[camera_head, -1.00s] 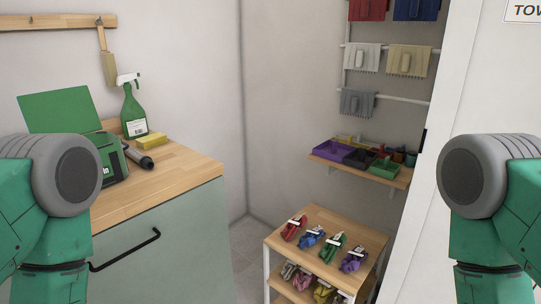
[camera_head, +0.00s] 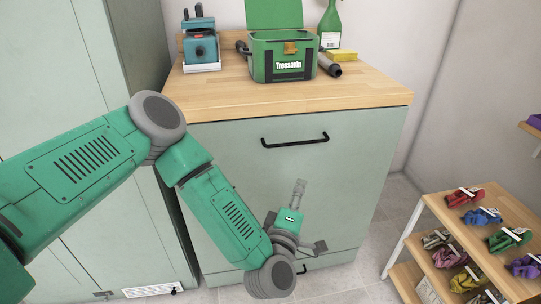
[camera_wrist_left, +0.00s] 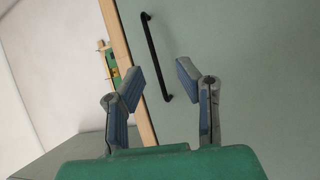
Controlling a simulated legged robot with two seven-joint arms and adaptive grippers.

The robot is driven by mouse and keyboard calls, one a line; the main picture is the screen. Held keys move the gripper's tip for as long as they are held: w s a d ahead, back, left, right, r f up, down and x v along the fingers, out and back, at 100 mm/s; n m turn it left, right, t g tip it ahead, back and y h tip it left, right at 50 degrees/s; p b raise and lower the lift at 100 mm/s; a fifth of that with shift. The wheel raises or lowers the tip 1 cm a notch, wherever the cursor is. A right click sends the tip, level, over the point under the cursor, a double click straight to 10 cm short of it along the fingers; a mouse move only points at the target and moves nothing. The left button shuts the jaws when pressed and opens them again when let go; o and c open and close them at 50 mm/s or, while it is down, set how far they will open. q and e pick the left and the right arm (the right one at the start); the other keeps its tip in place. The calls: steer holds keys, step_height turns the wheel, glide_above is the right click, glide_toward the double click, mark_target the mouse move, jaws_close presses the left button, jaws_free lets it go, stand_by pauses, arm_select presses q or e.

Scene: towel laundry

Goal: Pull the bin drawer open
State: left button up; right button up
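The bin drawer (camera_head: 230,165) is a pale green front under a wooden counter. It looks shut. Its black bar handle (camera_head: 295,141) runs across the upper part of the front. My left gripper (camera_head: 307,220) is in front of the drawer face, below the handle in the head view. In the left wrist view, the gripper (camera_wrist_left: 159,76) is open and empty, its two blue-padded fingers spread. The handle (camera_wrist_left: 156,58) shows beyond and between the fingertips, not touched. My right gripper is not in view.
The wooden counter (camera_head: 370,90) carries a green box (camera_head: 283,62), a blue device (camera_head: 200,47), a spray bottle and a yellow sponge. A tall green cabinet (camera_head: 60,80) stands at left. A wooden rack (camera_head: 432,207) with colored bundles stands at right, with floor between.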

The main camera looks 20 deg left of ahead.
mark_target(297, 144)
arm_select(q)
steer(key=w+a+r+y, duration=0.1)
steer(key=w, duration=0.3)
steer(key=w+a+r+n+b, duration=0.1)
steer(key=w+a, duration=0.1)
steer(key=w, duration=0.3)
steer(key=w+a+r+n+y+b, duration=0.1)
steer(key=w+a+r, duration=0.1)
steer(key=w, duration=0.2)
steer(key=shift+w+a+y, duration=0.2)
steer(key=shift+w+y, duration=0.1)
steer(key=shift+w, duration=0.1)
steer(key=shift+c, duration=0.5)
jaws_close()
